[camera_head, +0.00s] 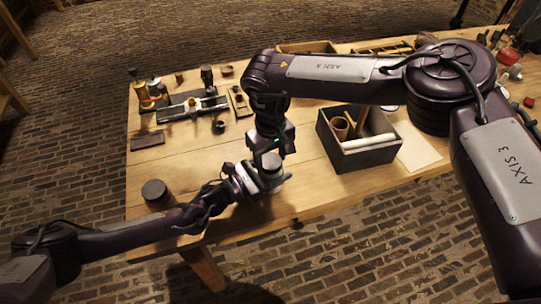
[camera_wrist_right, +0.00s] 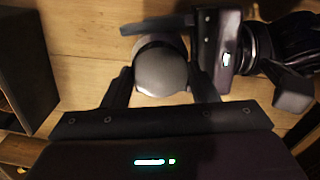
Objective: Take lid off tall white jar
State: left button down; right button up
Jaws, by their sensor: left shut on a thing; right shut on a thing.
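The tall white jar (camera_head: 270,185) stands near the table's front edge in the head view, partly hidden by my grippers. My left gripper (camera_head: 272,182) comes in from the left, low, and is shut on the jar's body. My right gripper (camera_head: 268,161) points down from above and is shut on the lid at the jar's top. In the right wrist view the round grey lid (camera_wrist_right: 163,70) lies between my right fingers (camera_wrist_right: 162,84), and part of my left gripper shows close beside it. Whether the lid is apart from the jar cannot be told.
A dark-topped jar (camera_head: 154,191) stands at the front left, near my left arm. A dark divided box (camera_head: 365,158) with rolls stands to the right, beside a paper sheet (camera_head: 418,150). Tools and small parts (camera_head: 193,107) sit at the back left.

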jog(key=n, duration=0.4)
jog(key=shift+d, duration=0.1)
jog(key=n, duration=1)
jog(key=shift+w, duration=0.1)
jog(key=n, duration=0.4)
jog(key=shift+n, duration=0.4)
jog(key=n, duration=0.4)
jog(key=shift+r, duration=0.1)
jog(key=n, duration=0.6)
jog(key=shift+n, duration=0.3)
jog(key=n, duration=0.6)
jog(key=shift+n, duration=0.4)
jog(key=n, duration=0.4)
jog(key=shift+r+n, duration=0.1)
jog(key=shift+n, duration=0.3)
jog(key=n, duration=0.4)
jog(key=shift+n, duration=0.4)
jog(key=n, duration=0.5)
jog(key=shift+n, duration=0.4)
jog(key=shift+r, duration=0.15)
